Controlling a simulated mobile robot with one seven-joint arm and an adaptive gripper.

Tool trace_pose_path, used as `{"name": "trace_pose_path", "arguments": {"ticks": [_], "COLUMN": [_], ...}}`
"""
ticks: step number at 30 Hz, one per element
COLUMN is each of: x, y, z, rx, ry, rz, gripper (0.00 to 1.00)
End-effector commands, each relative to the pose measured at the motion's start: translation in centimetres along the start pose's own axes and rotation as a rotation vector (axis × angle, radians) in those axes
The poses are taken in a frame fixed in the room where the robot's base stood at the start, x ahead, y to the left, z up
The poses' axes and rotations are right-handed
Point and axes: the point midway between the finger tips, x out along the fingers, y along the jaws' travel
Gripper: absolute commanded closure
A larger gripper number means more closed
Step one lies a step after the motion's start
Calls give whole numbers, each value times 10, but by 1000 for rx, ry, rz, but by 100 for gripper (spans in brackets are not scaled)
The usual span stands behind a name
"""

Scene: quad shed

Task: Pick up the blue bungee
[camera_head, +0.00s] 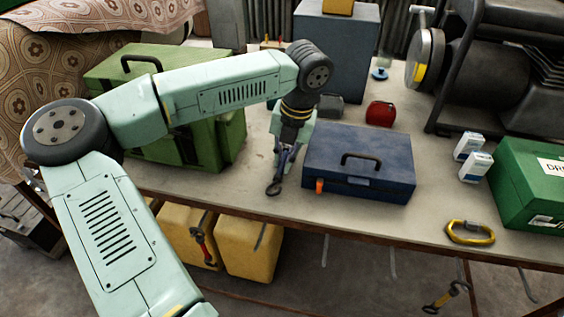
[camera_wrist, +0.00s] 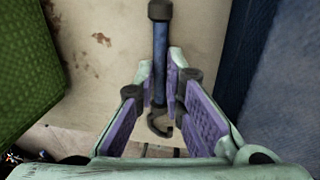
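The blue bungee (camera_wrist: 160,62) is a blue cord with a dark end piece at the top and a dark hook at the bottom of the wrist view. My gripper (camera_wrist: 160,78) points down, with its purple-padded fingers on both sides of the cord. The fingertips look closed against the cord. In the head view my gripper (camera_head: 289,151) is over the table, left of the blue toolbox, and the bungee's hook (camera_head: 273,188) shows below it near the front edge. The fingers partly hide the cord. Whether it still touches the table is unclear.
The blue toolbox (camera_head: 358,178) stands close on the right. A green metal box (camera_head: 228,132) stands on the left. A yellow carabiner (camera_head: 470,233), small white boxes (camera_head: 474,166) and a green case (camera_head: 525,184) are farther right. The table's front strip (camera_head: 390,224) is mostly clear.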

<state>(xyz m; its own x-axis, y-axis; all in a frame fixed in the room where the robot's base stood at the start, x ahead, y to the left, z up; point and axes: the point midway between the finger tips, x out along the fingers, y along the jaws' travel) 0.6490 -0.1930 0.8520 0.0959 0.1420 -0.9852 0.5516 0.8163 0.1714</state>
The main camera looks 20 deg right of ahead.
Motion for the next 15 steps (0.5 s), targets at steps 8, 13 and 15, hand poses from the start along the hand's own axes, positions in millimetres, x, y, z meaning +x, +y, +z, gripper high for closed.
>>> {"name": "trace_pose_path", "arguments": {"ticks": [8, 13, 15], "x": [0, -1, -4], "y": [0, 0, 1], "z": [0, 0, 0], "rx": [0, 0, -1], "ry": [0, 0, -1], "rz": [0, 0, 1], "gripper": [100, 100, 100]}}
